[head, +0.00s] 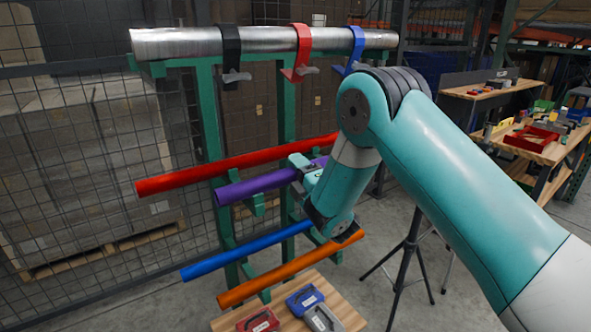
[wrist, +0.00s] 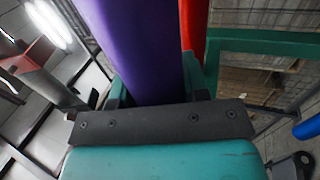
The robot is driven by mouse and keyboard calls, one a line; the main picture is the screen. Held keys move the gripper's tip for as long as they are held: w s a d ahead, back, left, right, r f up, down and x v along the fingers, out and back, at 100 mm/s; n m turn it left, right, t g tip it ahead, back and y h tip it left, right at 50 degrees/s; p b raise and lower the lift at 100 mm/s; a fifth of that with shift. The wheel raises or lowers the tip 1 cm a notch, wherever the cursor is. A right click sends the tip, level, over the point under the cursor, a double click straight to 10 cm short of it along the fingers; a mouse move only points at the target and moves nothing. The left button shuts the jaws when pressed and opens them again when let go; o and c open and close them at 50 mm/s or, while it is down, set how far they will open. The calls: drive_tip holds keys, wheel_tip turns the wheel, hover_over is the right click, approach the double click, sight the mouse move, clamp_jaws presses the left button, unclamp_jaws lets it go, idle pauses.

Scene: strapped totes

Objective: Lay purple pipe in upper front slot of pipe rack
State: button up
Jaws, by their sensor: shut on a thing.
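The purple pipe (head: 250,186) is held level in front of the green pipe rack (head: 207,125). It lies in front of and slightly below the red pipe (head: 235,166), roughly parallel to it. My gripper (head: 302,172) is shut around the purple pipe toward its right part, and my arm hides some of that end. A green rack arm with an upturned end (head: 258,204) shows just under the pipe; I cannot tell whether they touch. In the wrist view the purple pipe (wrist: 138,45) runs up from the jaws, with the red pipe (wrist: 193,25) beside it.
A blue pipe (head: 245,250) and an orange pipe (head: 285,270) lie lower on the rack. A steel pipe (head: 265,42) with black, red and blue straps spans the top. Cases stand on a wooden surface (head: 235,320) below. A tripod (head: 408,245) stands to the right.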

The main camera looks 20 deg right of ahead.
drive_tip(key=o, duration=1.2)
